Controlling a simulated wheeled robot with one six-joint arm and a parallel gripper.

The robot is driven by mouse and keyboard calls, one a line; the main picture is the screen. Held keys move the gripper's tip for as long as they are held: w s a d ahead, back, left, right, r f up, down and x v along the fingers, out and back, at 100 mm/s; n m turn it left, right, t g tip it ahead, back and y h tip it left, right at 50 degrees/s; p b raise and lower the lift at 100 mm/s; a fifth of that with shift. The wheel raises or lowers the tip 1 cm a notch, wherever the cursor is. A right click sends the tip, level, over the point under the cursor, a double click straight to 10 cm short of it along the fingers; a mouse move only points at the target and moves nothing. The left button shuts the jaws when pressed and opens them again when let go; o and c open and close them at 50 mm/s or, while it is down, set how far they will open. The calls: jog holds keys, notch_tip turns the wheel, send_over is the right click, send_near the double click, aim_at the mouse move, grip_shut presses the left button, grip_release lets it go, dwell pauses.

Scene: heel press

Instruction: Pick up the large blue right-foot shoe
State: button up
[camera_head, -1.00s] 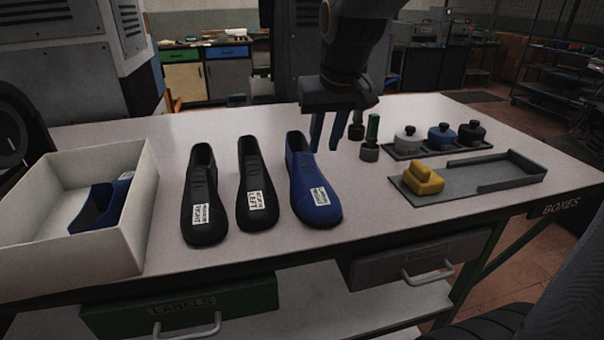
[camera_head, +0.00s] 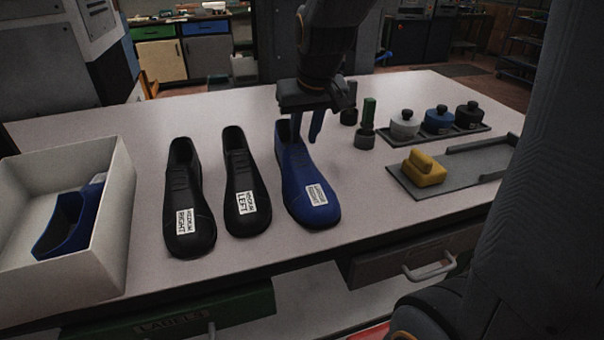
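A blue shoe (camera_head: 303,178) stands on the table, the rightmost of three shoes in a row. Its toe points toward me, and the white label on its toe is too small to read surely. Another blue shoe (camera_head: 68,226) lies partly hidden in the white box at the left.
Two black shoes (camera_head: 184,195) (camera_head: 243,178) stand left of the blue one, labelled RIGHT and LEFT. The white box (camera_head: 108,225) is at the left. Small pots (camera_head: 437,119), a green-handled tool (camera_head: 367,125) and a yellow block (camera_head: 424,171) on a grey tray (camera_head: 405,185) are at the right.

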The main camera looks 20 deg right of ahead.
jog(key=shift+x, duration=1.05)
grip_shut()
dwell(0.6)
